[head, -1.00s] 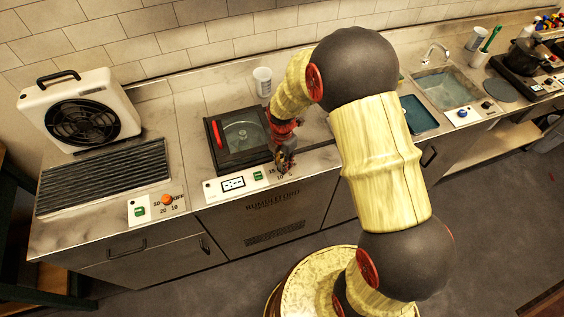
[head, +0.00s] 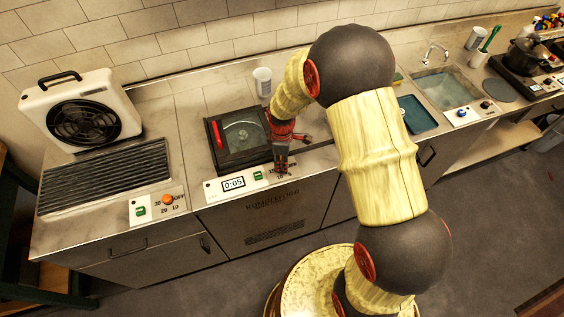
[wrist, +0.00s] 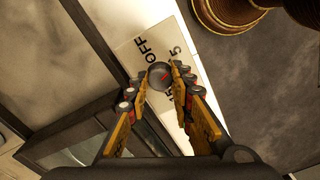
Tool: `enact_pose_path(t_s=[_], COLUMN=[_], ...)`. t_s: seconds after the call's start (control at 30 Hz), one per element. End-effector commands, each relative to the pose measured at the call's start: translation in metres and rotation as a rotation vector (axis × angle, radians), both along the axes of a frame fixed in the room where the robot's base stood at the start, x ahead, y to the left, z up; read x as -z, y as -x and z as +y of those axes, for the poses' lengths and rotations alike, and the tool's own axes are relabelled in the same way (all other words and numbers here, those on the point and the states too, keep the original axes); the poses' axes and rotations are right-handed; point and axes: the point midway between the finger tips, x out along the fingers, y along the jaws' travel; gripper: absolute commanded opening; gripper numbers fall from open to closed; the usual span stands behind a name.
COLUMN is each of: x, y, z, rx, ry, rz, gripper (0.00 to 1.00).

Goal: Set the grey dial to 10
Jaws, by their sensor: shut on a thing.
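The grey dial (wrist: 158,71) is a small round knob with a red pointer mark, on a white panel with OFF, 5 and other partly hidden numbers around it. In the wrist view the red mark leans toward the 5 side. My gripper (wrist: 162,84) has its fingers on both sides of the dial and is shut on it. In the head view my gripper (head: 282,165) covers the dial. A display (head: 233,184) on the same panel reads 0:05.
A dark-framed, glass-lidded appliance (head: 222,160) with a red handle stands behind the panel. A white cup (head: 263,81) stands behind my gripper. To the left are an orange dial (head: 168,200) on another panel, a grille (head: 105,178) and a white fan unit (head: 82,112).

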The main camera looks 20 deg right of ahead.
Motion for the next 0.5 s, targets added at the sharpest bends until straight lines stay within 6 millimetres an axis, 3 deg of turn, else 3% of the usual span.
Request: enact_pose_path(t_s=[0.5], x=[-0.0005], y=[-0.0002], z=[0.0002], rx=[0.484], ry=[0.0], rz=[0.0], gripper=[0.0])
